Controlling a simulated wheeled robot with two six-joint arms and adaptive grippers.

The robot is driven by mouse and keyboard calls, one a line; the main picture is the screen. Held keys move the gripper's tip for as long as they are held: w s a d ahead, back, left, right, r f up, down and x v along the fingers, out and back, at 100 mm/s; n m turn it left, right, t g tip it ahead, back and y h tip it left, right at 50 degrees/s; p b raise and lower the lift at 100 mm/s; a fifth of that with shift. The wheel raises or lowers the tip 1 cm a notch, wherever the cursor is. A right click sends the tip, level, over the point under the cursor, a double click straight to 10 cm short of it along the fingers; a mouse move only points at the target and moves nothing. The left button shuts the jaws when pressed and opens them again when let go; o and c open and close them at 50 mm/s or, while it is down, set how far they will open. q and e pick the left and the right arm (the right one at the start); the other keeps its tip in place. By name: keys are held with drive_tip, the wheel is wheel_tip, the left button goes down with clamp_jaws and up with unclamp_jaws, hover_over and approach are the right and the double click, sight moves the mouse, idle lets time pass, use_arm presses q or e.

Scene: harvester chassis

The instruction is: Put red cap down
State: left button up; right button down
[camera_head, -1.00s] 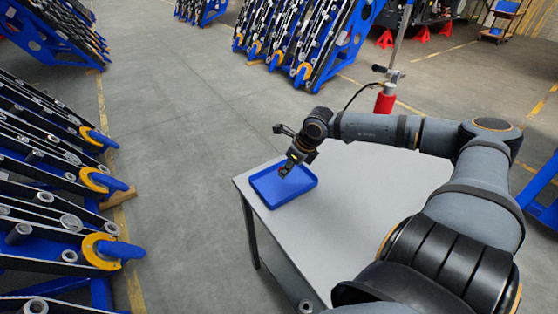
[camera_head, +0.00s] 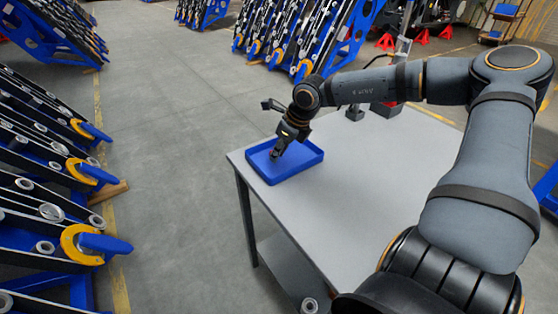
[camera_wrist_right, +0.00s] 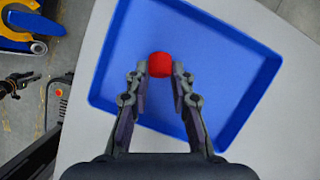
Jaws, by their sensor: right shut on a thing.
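The red cap (camera_wrist_right: 160,65) shows in the right wrist view between the fingertips of my right gripper (camera_wrist_right: 159,78). The gripper is shut on it, above the floor of the blue tray (camera_wrist_right: 218,80). I cannot tell whether the cap touches the tray. In the head view my right gripper (camera_head: 275,157) points down into the blue tray (camera_head: 308,165), and the cap is hidden there. The tray lies on the far left corner of the grey table (camera_head: 360,180).
The table to the right of the tray is mostly clear. A dark stand (camera_head: 355,112) is at its back edge. Blue racks with long dark parts stand on the left (camera_head: 60,190) and at the back (camera_head: 300,35). The floor between them is open.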

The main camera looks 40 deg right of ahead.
use_arm(q)
drive_tip(key=shift+w+r, duration=0.15)
use_arm(e)
drive_tip(key=shift+d+f, duration=0.1)
drive_tip(key=shift+f, duration=0.4)
use_arm(q)
drive_tip(key=shift+w, duration=0.15)
use_arm(e)
drive_tip(key=shift+f, duration=0.15)
drive_tip(key=c, duration=1.4)
unclamp_jaws()
drive_tip(key=shift+o, duration=1.3)
use_arm(q)
drive_tip(key=shift+d+r, duration=0.1)
